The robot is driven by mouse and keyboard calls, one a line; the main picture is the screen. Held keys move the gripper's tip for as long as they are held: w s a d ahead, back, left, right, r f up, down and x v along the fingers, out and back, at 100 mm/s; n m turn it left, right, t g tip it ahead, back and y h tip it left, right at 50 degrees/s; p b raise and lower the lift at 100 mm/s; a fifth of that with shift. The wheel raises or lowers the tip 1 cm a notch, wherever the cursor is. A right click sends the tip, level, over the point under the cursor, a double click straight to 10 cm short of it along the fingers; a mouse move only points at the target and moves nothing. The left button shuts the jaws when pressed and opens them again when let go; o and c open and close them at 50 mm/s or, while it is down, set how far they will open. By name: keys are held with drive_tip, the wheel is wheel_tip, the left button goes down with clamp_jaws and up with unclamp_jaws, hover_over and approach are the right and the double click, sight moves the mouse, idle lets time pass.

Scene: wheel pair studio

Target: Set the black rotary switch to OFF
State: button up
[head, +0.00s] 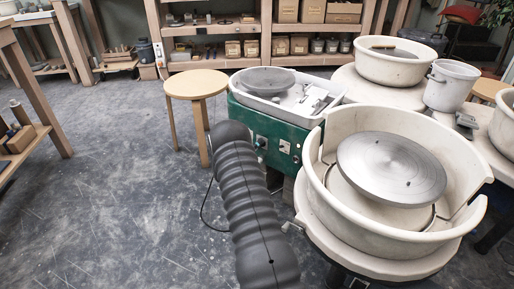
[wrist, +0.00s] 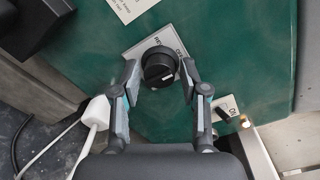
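The black rotary switch (wrist: 159,66) is a round knob on a green panel (wrist: 235,50) in the wrist view. A small pale mark shows on its lower right face. My gripper (wrist: 160,72) is open, with one finger on each side of the knob. A narrow gap seems to show on both sides. In the head view the green housing (head: 246,119) stands below the white wheel tray, and my arm hides my gripper.
A white plug (wrist: 97,114) with cables is left of my fingers. A large wheel basin (head: 326,211) and a wooden stool (head: 196,84) flank the housing.

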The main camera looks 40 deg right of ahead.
drive_tip(key=shift+o, duration=0.3)
drive_tip(key=shift+a+f, duration=0.1)
drive_tip(key=v, duration=1.2)
